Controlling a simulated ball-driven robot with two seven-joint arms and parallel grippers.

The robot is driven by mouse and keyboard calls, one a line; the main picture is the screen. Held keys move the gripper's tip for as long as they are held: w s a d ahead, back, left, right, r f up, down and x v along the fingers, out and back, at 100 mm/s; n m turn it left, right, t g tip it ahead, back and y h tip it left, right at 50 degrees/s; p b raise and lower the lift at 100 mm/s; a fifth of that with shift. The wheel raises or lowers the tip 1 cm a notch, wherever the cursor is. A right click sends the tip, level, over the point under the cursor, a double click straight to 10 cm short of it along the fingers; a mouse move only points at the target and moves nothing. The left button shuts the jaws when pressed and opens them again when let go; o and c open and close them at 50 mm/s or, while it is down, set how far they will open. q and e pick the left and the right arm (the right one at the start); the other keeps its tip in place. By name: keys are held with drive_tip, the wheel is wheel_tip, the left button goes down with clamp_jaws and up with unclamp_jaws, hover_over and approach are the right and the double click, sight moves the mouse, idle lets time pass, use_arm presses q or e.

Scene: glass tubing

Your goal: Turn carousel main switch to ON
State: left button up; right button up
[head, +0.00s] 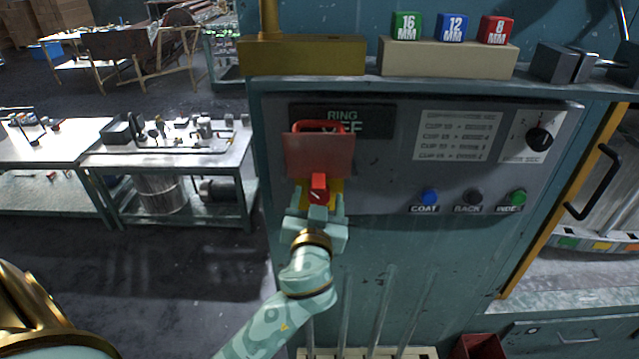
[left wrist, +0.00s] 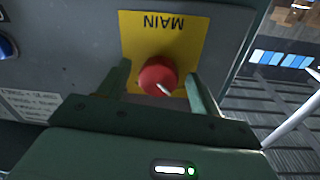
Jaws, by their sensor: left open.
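The main switch is a red rotary knob (head: 319,187) on a yellow plate at the left of the cabinet's grey panel. In the left wrist view the red knob (left wrist: 157,76) has a white pointer mark, and its yellow plate (left wrist: 182,48) reads MAIN upside down. A red-framed cover (head: 319,152) stands raised above the knob. A dark sign (head: 343,119) behind it reads RING, with OFF partly hidden by the cover. My left gripper (head: 319,202) is open, its fingers on either side of the knob with gaps visible. My right gripper is not in view.
Blue, dark and green buttons (head: 429,196) and a black dial (head: 539,140) lie to the right on the panel. Coloured size blocks (head: 451,28) stand on the ledge above. Workbenches (head: 170,150) stand at left, with open floor in front of them.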

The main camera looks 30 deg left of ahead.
use_arm(q)
drive_tip(key=shift+w, duration=0.1)
drive_tip(key=shift+r, duration=0.15)
drive_tip(key=c, duration=1)
